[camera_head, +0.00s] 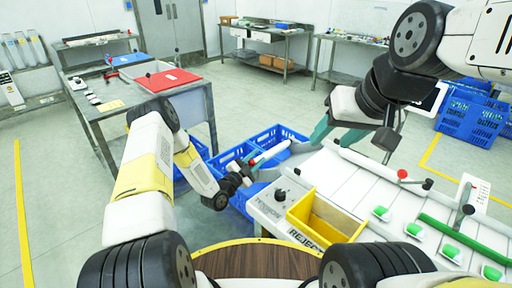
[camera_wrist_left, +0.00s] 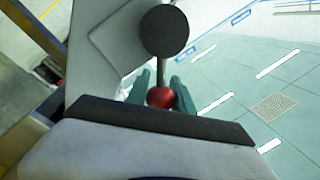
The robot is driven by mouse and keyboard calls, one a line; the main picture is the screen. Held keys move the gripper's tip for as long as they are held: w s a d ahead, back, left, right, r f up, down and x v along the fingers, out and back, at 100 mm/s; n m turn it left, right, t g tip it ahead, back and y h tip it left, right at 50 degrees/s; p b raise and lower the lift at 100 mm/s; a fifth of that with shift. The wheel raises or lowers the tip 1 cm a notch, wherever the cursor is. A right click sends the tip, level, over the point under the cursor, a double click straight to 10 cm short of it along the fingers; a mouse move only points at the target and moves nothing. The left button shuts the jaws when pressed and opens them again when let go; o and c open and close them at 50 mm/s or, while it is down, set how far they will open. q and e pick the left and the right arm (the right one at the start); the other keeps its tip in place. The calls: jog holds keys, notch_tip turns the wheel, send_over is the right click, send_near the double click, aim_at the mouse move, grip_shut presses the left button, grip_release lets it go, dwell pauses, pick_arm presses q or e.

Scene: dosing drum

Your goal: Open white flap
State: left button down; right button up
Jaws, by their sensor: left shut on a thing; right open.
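My left gripper (camera_head: 245,172) is at the near left end of the conveyor, beside a white flap-like bar (camera_head: 272,153). A small red ball knob (camera_head: 258,160) shows there. In the left wrist view, the teal fingers of my left gripper (camera_wrist_left: 161,95) are shut around the red knob (camera_wrist_left: 160,98). A dark ball on a thin rod (camera_wrist_left: 164,30) stands just beyond, before a pale grey panel (camera_wrist_left: 110,40). The fingertips are partly hidden in both views. My right gripper (camera_head: 338,132) has teal fingers spread open and empty, above the conveyor's far edge.
The white conveyor (camera_head: 345,185) carries several green-and-white items (camera_head: 415,230). A yellow reject bin (camera_head: 325,222) sits at its near side. Another red knob (camera_head: 402,174) and dark ball lie on the right. Blue crates (camera_head: 232,155) stand behind my left gripper. A steel table (camera_head: 110,92) is at left.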

aim_at(249, 165)
pick_arm(q)
jog(key=shift+f, duration=0.1)
dwell(0.4)
jog(key=c, duration=1.1)
grip_release()
jog(key=shift+v, duration=3.95)
jog(key=shift+c, duration=0.2)
